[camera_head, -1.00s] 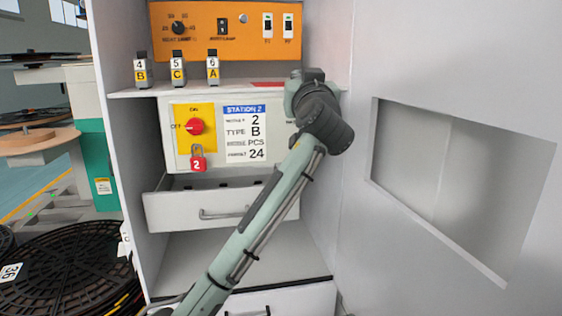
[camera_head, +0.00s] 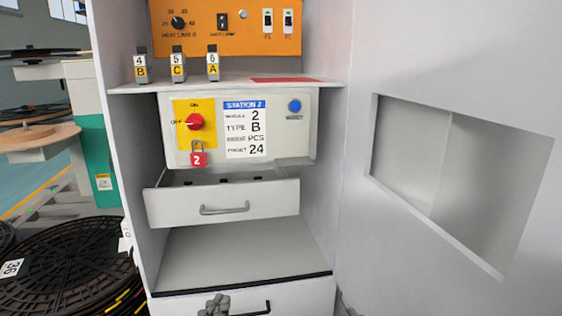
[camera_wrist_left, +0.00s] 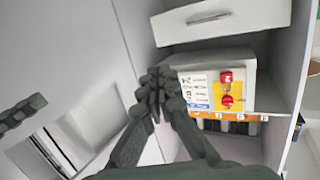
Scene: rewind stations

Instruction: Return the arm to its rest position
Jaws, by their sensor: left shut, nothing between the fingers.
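My left gripper (camera_head: 213,305) shows at the bottom edge of the head view, in front of the lower drawer (camera_head: 300,296). Only its dark fingertips show there. In the left wrist view its fingers (camera_wrist_left: 158,88) meet at the tips, shut and empty. The arm no longer covers the station panel (camera_head: 272,153). That panel appears upside down in the wrist view, beyond the fingers.
The panel has a red knob (camera_head: 195,122), a red padlock (camera_head: 198,158) and a blue button (camera_head: 295,106). The upper drawer (camera_head: 222,205) stands pulled out. Tagged blocks stand on the shelf (camera_head: 230,84). The cabinet door (camera_head: 470,110) is at right, black reels (camera_head: 70,265) at left.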

